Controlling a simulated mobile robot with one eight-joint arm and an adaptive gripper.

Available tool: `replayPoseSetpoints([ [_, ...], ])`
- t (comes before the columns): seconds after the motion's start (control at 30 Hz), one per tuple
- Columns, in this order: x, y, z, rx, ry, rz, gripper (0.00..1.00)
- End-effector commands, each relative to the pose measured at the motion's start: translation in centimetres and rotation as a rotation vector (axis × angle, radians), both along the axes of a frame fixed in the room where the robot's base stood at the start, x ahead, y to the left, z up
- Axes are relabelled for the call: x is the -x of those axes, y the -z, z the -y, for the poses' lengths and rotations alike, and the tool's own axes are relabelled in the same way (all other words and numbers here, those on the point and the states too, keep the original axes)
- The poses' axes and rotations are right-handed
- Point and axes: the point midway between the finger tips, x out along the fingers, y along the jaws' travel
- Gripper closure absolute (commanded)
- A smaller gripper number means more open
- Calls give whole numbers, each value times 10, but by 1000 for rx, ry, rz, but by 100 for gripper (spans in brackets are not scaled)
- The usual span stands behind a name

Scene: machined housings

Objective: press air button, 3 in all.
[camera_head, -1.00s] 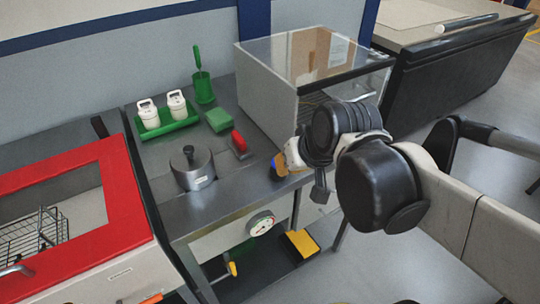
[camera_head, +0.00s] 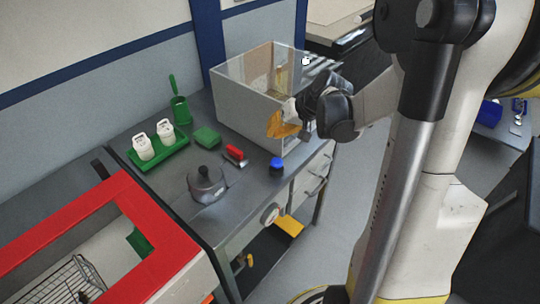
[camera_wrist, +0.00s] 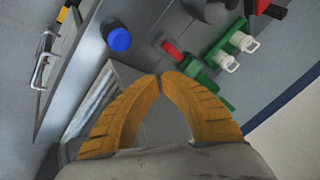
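A round blue button (camera_head: 277,163) with a dark base stands near the front edge of the steel bench, right of a red-topped item (camera_head: 236,154). The blue button (camera_wrist: 119,39) also shows in the wrist view, left of and above my fingertips. I cannot tell whether it is pressed. My gripper (camera_head: 275,124) has orange fingers and hangs beyond and above the button, before the clear-topped box. In the wrist view the fingertips (camera_wrist: 162,76) meet, with nothing between them. The gripper is apart from the button.
The clear-topped box (camera_head: 238,100) stands at the back right of the bench. A dark lidded pot (camera_head: 205,186), a green tray (camera_head: 160,152) with two white containers, a green block (camera_head: 207,137) and a green cup (camera_head: 181,110) stand further left. A red-framed cabinet (camera_head: 170,248) is at front left.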

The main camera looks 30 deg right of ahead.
Motion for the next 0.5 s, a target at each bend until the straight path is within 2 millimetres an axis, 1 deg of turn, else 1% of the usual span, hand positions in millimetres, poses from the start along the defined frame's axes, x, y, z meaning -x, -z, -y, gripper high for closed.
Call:
replayPoseSetpoints([
  [0.27,0,1,0,1,0,0,100],
  [0.37,0,5,-1,1,0,0,100],
  [0.5,0,17,0,1,0,0,100],
])
